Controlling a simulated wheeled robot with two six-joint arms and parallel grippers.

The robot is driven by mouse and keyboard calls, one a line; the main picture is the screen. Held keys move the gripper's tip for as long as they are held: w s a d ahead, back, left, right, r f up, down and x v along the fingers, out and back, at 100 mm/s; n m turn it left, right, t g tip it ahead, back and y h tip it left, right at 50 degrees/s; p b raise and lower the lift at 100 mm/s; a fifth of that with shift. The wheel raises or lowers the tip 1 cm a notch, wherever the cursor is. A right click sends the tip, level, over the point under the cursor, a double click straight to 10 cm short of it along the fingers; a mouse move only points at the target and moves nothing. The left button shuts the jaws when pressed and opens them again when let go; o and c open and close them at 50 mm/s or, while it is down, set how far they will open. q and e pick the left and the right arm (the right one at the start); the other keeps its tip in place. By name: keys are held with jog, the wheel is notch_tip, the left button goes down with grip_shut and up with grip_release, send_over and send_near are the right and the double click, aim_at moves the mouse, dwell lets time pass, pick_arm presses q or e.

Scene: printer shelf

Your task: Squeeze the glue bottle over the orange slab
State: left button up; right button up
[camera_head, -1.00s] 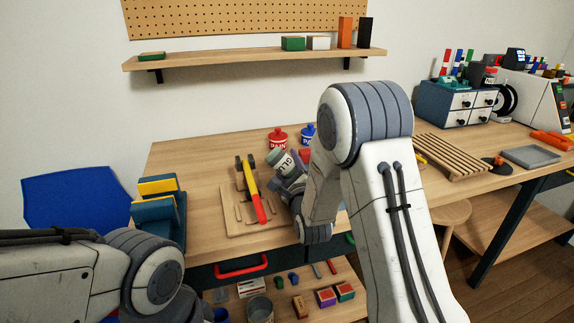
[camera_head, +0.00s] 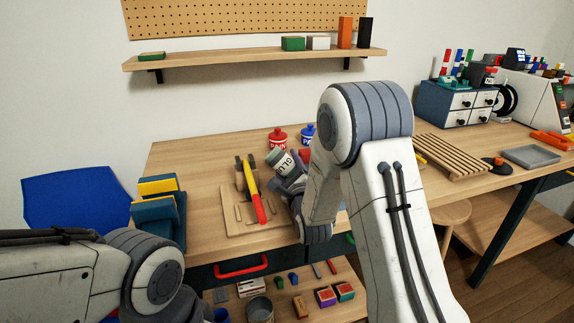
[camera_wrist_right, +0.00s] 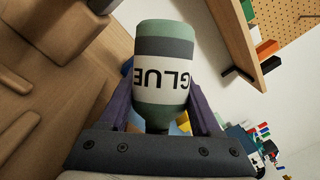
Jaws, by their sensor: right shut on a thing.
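The glue bottle (camera_head: 287,161) has a green base, a dark band and a white label reading GLUE. It is tilted above the wooden workbench. My right gripper (camera_head: 294,182) is shut on it, partly hidden by my right arm. In the right wrist view the bottle (camera_wrist_right: 165,72) sits between the two purple fingers of the gripper (camera_wrist_right: 160,100). Its nozzle end is hidden by the gripper. I cannot clearly identify the orange slab; an upright orange block (camera_head: 345,32) stands on the wall shelf. My left gripper is out of view.
Red (camera_head: 278,139) and blue (camera_head: 308,134) paint pots stand behind. A slatted wooden rack (camera_head: 452,157) and a grey tray (camera_head: 530,155) lie to the right.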

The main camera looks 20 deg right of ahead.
jog(key=shift+r, duration=0.15)
jog(key=shift+r+p, duration=1.1)
jog(key=shift+r, duration=0.8)
